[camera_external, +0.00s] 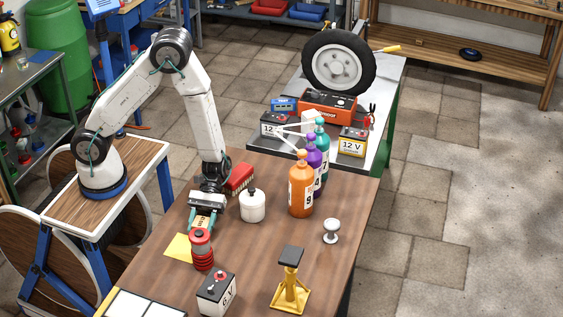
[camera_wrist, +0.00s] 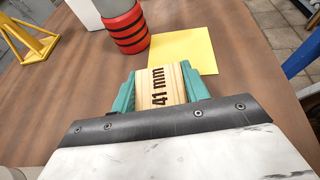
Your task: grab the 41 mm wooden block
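The pale wooden block (camera_wrist: 160,86), marked "41 mm", is between the two teal fingers of my gripper (camera_wrist: 157,88) in the wrist view. Its sides meet the inner faces of both fingers, with no gap that I can see, so my gripper looks shut on it. In the external view my gripper (camera_external: 204,212) points down at the left part of the wooden table, and the block (camera_external: 203,222) shows partly between the fingers. I cannot tell whether the block rests on the table or is slightly above it.
A red and black ringed cylinder (camera_external: 202,250) stands close in front of my gripper, with a yellow sheet (camera_external: 179,247) beside it. A 6 V battery (camera_external: 216,292) and yellow stand (camera_external: 290,285) are nearer.

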